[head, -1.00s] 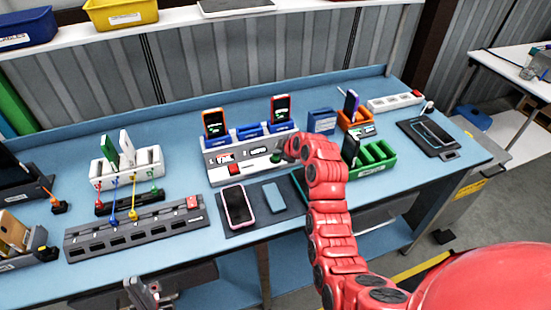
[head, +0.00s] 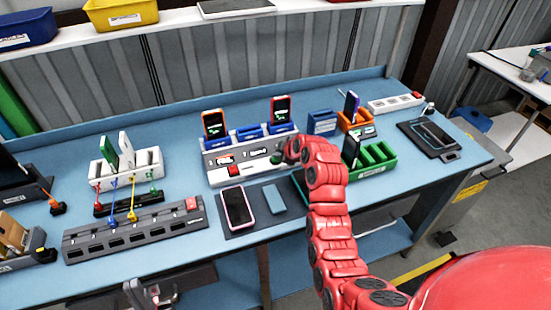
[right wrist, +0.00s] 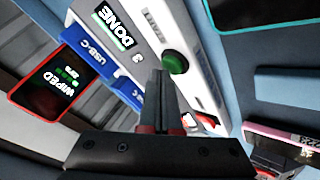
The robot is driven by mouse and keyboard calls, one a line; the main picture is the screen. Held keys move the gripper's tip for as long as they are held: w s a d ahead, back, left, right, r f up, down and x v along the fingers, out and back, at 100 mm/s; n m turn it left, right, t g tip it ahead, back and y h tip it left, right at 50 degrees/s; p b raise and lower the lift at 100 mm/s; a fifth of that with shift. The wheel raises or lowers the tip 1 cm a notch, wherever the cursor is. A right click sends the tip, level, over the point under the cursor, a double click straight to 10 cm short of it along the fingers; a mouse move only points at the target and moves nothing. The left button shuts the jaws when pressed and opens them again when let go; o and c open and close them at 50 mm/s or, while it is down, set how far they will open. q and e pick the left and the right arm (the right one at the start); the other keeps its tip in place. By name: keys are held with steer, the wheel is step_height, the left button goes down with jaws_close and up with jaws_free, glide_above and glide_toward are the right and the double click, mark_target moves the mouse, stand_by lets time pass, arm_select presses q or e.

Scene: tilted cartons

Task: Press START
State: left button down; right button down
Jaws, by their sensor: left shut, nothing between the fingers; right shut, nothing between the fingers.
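The white-and-grey phone station (head: 215,163) stands mid-table with a green button (head: 277,158) and a red switch (head: 233,170) on its front. In the right wrist view the green button (right wrist: 175,62) sits beside a label only partly readable. My right gripper (right wrist: 165,74) is shut and empty, its tips close to the button's near edge. I cannot tell whether they touch it. In the head view my red right arm largely hides that gripper. My left gripper (head: 142,292) is shut and empty, low in front of the table.
A phone reading WIPED (right wrist: 58,85) stands in the station, beside a display reading DONE (right wrist: 113,28). A green rack (head: 372,165) is right of my right arm. A grey strip (head: 135,232) is at left.

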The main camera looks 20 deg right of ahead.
steer(key=shift+f+b, duration=0.3)
steer(key=shift+r, duration=0.2)
stand_by(0.4)
steer(key=shift+r, duration=0.75)
steer(key=shift+r, duration=0.1)
steer(key=shift+r+b, duration=0.55)
steer(key=shift+r, duration=1.9)
steer(key=shift+f, duration=0.1)
